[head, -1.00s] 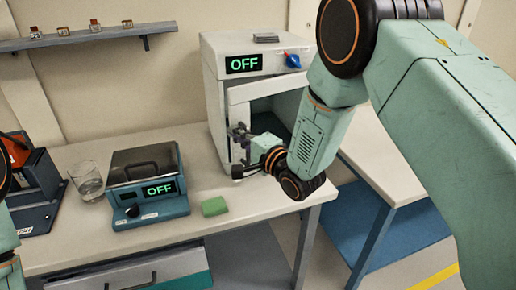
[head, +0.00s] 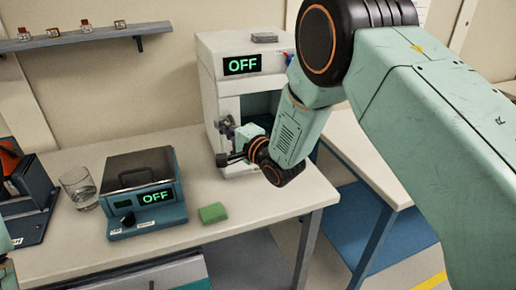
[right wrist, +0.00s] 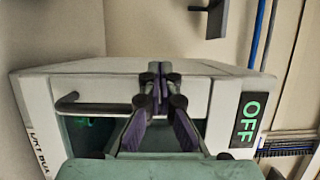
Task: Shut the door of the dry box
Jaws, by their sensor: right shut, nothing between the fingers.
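The dry box (head: 209,90) is a white cabinet with a green OFF display at the back of the bench. Its door (head: 229,108) has a white frame around a dark area; the right part is hidden behind my right arm, and how far it stands open is hard to tell. In the right wrist view a dark bar handle (right wrist: 85,105) is on the white front. My right gripper (head: 227,128) is shut and empty at the left edge of the door. Its fingers also show in the right wrist view (right wrist: 155,80), in front of the box. My left gripper is out of view.
On the bench (head: 150,238) stand a glass (head: 80,188), a teal device (head: 147,215) with an OFF display and a green block (head: 213,213). A black and orange device (head: 28,185) stands at left. A shelf (head: 70,38) hangs on the wall.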

